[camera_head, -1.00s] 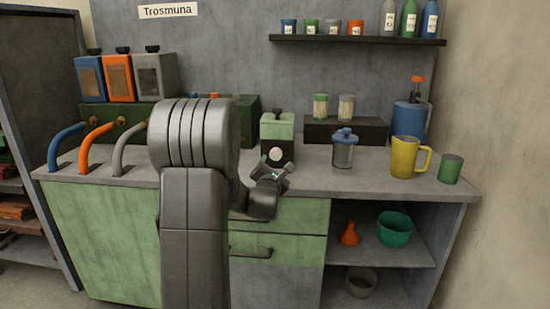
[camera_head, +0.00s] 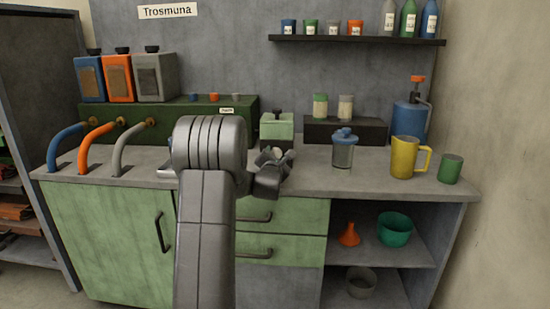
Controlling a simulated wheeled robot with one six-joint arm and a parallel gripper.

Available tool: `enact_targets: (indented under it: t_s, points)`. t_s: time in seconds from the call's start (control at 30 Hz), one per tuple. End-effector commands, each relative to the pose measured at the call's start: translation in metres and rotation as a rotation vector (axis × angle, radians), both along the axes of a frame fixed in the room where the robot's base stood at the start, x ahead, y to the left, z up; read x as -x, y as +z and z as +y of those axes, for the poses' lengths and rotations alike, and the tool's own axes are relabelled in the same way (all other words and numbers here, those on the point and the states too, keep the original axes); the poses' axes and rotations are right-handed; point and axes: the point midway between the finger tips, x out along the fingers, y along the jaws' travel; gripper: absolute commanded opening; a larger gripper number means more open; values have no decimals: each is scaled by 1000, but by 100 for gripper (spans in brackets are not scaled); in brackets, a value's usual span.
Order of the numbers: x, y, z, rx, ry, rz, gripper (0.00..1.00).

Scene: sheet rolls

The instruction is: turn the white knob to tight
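A small device with a pale green top (camera_head: 277,127) and a black knob on it stands on the counter, right of the dark green box. The white knob (camera_head: 278,152) is on its dark front face and is partly hidden by my gripper. My gripper (camera_head: 274,158) is in front of the device, with its fingers near the white knob. The fingers are small and dark here, so I cannot tell whether they touch the knob or are closed on it. The knob's marking cannot be read.
The grey counter (camera_head: 310,183) holds a lidded jar (camera_head: 343,153), a yellow mug (camera_head: 405,158) and a green cup (camera_head: 450,169) to the right. Blue, orange and grey pipes (camera_head: 99,143) stand at the left. A dark block (camera_head: 345,131) with two small jars is behind.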

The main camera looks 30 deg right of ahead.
Motion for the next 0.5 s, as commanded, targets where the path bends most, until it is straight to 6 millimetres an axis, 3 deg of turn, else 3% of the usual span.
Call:
enact_targets:
  t_s: [0.03,0.17,0.5]
  points:
    - [0,0,0,0,0,0,42]
    - [0,0,0,0,0,0,17]
    - [0,-1,0,-36,0,-22,17]
